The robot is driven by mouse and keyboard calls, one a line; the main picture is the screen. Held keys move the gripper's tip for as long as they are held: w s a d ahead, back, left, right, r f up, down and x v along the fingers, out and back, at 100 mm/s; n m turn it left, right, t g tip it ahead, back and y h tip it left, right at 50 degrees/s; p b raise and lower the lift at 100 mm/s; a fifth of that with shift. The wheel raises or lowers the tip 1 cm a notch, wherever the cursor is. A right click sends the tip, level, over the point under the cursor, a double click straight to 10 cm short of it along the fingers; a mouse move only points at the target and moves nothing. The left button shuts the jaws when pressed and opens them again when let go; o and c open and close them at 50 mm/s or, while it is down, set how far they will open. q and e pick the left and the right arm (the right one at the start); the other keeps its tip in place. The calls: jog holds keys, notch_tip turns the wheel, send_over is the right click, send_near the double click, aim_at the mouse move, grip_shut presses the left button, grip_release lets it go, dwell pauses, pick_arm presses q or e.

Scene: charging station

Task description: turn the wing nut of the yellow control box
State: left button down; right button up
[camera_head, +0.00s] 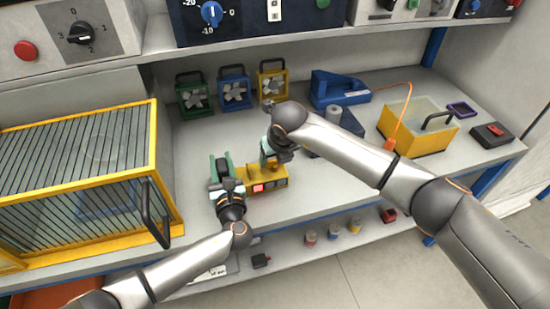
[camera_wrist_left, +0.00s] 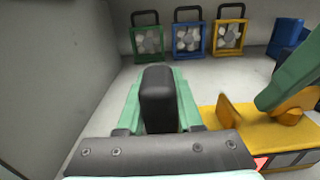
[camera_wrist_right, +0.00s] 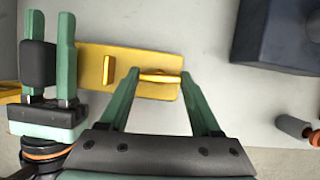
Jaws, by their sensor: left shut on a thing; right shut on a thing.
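The yellow control box (camera_head: 244,174) lies on the bench, with a red button and dark buttons on its front. My right gripper (camera_head: 268,158) is over its right part. In the right wrist view, its green fingers stand at both ends of the yellow wing nut (camera_wrist_right: 160,77) and are shut on it. A second yellow upright piece (camera_wrist_right: 108,70) stands left of the nut. My left gripper (camera_head: 221,168) is left of the box, shut on a black rounded block (camera_wrist_left: 158,98). The block also shows in the right wrist view (camera_wrist_right: 38,63). What is under the block is hidden.
A yellow-framed cage (camera_head: 155,140) stands at the left. Green, blue and yellow fans (camera_head: 235,91) stand behind. A blue device (camera_head: 340,90) and a yellow bin (camera_head: 420,138) are at the right. A shelf (camera_head: 190,47) overhangs the back. Bare bench lies in front of the fans.

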jog(key=o, duration=1.4)
jog(key=v, duration=1.2)
pick_arm(q)
jog(key=shift+c, duration=2.4)
grip_release()
